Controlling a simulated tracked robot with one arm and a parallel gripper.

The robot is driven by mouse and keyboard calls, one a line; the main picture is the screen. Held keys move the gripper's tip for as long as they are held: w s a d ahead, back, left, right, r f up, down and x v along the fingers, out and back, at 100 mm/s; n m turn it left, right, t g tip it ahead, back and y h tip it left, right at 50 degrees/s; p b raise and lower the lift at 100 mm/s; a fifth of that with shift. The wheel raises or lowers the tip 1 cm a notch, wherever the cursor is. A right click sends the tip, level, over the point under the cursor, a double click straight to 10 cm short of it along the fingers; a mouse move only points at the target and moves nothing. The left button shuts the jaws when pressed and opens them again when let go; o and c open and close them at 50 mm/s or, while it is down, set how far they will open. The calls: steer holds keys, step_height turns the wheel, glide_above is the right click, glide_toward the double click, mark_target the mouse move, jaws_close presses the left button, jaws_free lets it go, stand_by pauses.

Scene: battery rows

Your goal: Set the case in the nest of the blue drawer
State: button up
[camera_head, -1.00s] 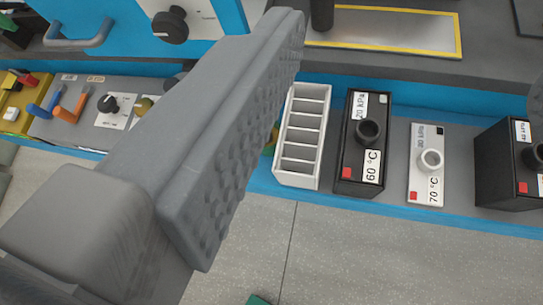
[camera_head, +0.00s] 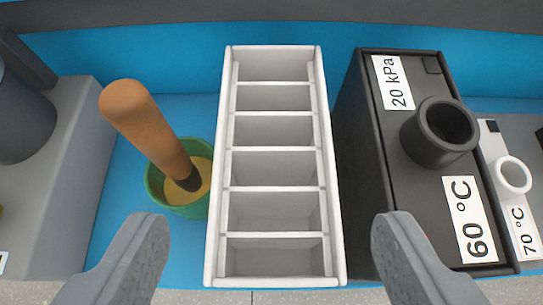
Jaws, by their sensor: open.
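The case is most likely the white open box (camera_head: 274,235) with several compartments in one row, all empty. It stands upright on the blue surface (camera_head: 110,235) in the middle of the view. My gripper (camera_head: 258,250) is open, with one grey finger to the left and one to the right of the white case's near end. The fingers do not touch the case. I cannot tell whether this blue surface is the blue drawer, and no nest shows.
A green pot (camera_head: 160,188) with an orange-handled tool (camera_head: 150,130) stands close left of the case. A grey block (camera_head: 60,190) stands far left.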

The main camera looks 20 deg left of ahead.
mark_target(273, 152)
steer(key=x, duration=0.4)
steer(key=shift+w+a+f+b, duration=0.1)
steer(key=shift+w+f+b, duration=0.15)
steer(key=shift+b, duration=0.15)
steer(key=shift+f+b+x, duration=0.3)
steer(key=shift+b+x, duration=0.55)
steer(key=shift+x, duration=1.7)
steer(key=shift+s+r, duration=0.1)
steer(key=shift+s, duration=0.1)
steer(key=c, duration=1)
steer(key=shift+o, duration=0.2)
steer(key=shift+r, duration=0.1)
